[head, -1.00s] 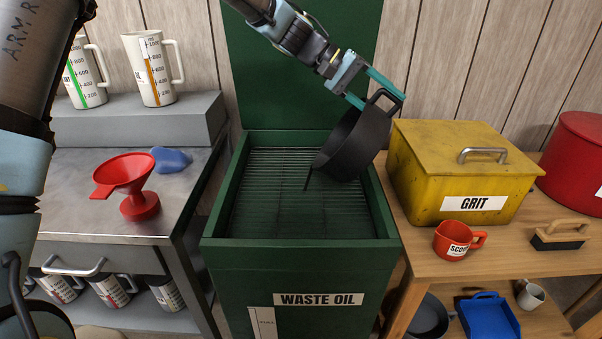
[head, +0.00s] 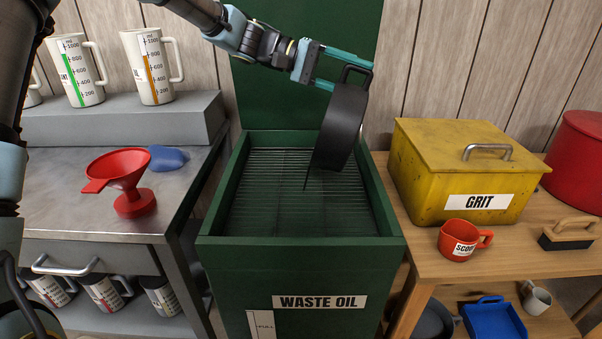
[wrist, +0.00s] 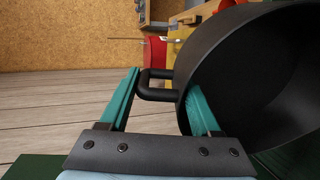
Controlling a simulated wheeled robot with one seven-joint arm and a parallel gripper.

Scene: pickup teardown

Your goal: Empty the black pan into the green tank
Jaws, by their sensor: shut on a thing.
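The black pan (head: 343,127) hangs over the green tank (head: 220,241), tipped steeply onto its side with its opening facing left. A thin dark stream runs from its lower edge down to the tank's grate (head: 265,195). My gripper (head: 350,72) is shut on the pan's loop handle, above the tank's right side. In the wrist view the teal fingers of my gripper (wrist: 165,100) are on either side of the handle (wrist: 155,85), and the inside of the pan (wrist: 265,85) looks dark. The tank is labelled WASTE OIL, and its green lid stands upright behind.
A yellow GRIT box (head: 455,170) and a red SCOOP cup (head: 461,240) stand on the wooden bench at right. A red funnel (head: 124,180) and blue cloth (head: 168,158) lie on the metal bench at left. Measuring jugs (head: 152,70) stand on the grey shelf.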

